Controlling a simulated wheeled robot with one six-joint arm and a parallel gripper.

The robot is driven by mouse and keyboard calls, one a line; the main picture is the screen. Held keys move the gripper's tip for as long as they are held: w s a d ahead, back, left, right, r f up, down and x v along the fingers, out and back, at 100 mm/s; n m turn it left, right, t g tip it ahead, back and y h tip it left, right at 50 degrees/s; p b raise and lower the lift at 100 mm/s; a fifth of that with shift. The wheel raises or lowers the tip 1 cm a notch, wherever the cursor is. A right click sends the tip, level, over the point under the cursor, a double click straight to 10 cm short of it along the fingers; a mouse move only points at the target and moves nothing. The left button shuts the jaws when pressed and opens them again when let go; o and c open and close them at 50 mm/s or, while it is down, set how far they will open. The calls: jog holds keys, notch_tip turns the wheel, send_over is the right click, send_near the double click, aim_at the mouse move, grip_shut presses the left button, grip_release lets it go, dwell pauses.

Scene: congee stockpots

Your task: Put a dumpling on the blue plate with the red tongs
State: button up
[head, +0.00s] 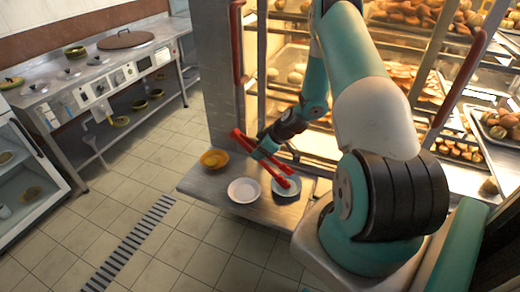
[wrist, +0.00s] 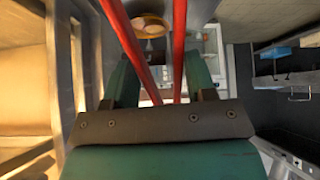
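My gripper (head: 264,150) is shut on the red tongs (head: 278,165), above the small metal table. In the wrist view, the tongs (wrist: 178,50) run between the teal fingers (wrist: 160,82), their two arms spread apart away from me. The tips are cut off there. The pale blue plate (head: 286,190) lies on the table, partly covered by the tongs in the head view. An orange bowl (head: 214,158) stands at the table's back left. A round orange-rimmed vessel (wrist: 150,27) shows between the tong arms in the wrist view. I cannot make out a dumpling.
A white plate (head: 244,190) lies left of the blue plate on the metal table (head: 203,182). A lit rack with bread trays (head: 405,75) stands behind and right. A steel counter (head: 75,80) is at far left. The tiled floor (head: 125,210) between is open.

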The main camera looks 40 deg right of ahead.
dwell(0.4)
notch_tip(320, 180, up, 10)
jog(key=p, duration=0.6)
